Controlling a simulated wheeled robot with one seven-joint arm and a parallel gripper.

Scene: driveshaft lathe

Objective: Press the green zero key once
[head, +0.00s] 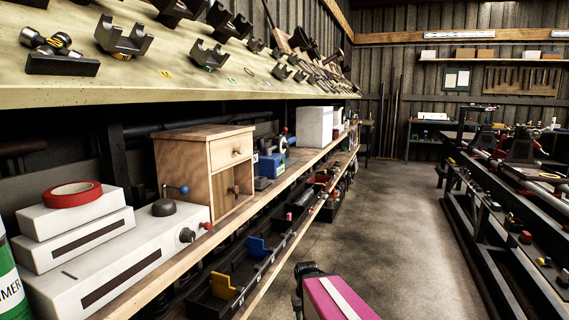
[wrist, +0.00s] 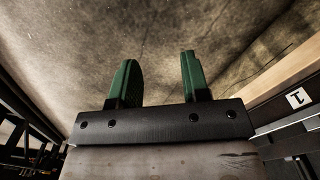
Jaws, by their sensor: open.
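My gripper (wrist: 158,82) shows in the wrist view with its two green fingers apart and nothing between them. Behind the fingers is a stained grey-brown surface that looks like the floor. I cannot make out a green zero key in either view. In the head view, a white box-shaped unit (head: 120,262) with a dark slot, a knob and a small red part stands on the left bench. I cannot tell whether it carries the key. The gripper fingers do not show in the head view.
The wooden bench (head: 275,192) runs along the left, with a small wooden cabinet (head: 205,165), a blue device (head: 271,166) and red tape (head: 72,194) on white boxes. A sloped shelf (head: 180,75) overhangs it. Dark racks (head: 500,215) stand right. The concrete aisle (head: 390,225) between is clear.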

